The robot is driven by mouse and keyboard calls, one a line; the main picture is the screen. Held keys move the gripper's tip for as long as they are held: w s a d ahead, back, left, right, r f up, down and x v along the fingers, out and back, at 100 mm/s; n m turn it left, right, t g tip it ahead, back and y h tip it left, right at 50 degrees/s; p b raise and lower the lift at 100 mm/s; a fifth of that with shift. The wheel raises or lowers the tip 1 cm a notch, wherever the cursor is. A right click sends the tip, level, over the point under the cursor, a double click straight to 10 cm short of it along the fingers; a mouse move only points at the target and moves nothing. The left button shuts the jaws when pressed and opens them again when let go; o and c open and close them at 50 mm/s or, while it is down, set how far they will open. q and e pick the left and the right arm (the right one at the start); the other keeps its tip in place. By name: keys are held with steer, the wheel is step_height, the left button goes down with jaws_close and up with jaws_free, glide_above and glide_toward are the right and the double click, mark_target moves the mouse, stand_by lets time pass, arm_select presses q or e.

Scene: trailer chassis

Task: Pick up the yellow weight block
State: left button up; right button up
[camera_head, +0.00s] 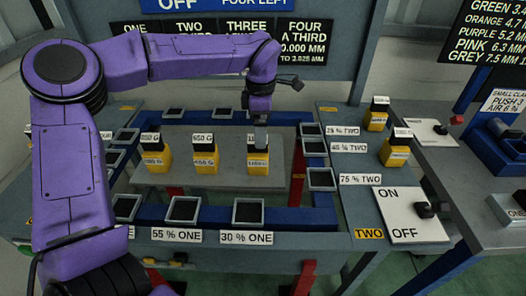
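Three yellow weight blocks with black tops and white labels stand in a row on the grey central plate (228,180): a left one (155,158), a middle one (204,158) labelled 650 G, and a right one (258,162). Two more yellow blocks stand on the right side surface, a nearer one (395,155) and a farther one (376,121). My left arm is purple and reaches across from the left. Its gripper (260,138) points down at the top of the right block in the row and overlaps it. I cannot tell whether its fingers are closed on it. My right gripper is not in view.
Blue rails with square grey-rimmed trays surround the plate, including a front tray (248,211) behind the 30 % ONE label. An ON/OFF switch panel (398,215) lies at the right. A sign board (225,40) stands behind.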

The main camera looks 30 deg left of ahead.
mark_target(258, 151)
arm_select(q)
steer(key=f, duration=0.5)
steer(key=s+f+p, duration=0.1)
steer(key=f, duration=0.2)
steer(key=shift+a, duration=0.25)
steer(key=shift+r, duration=0.1)
jaws_close()
steer(key=shift+r, duration=0.1)
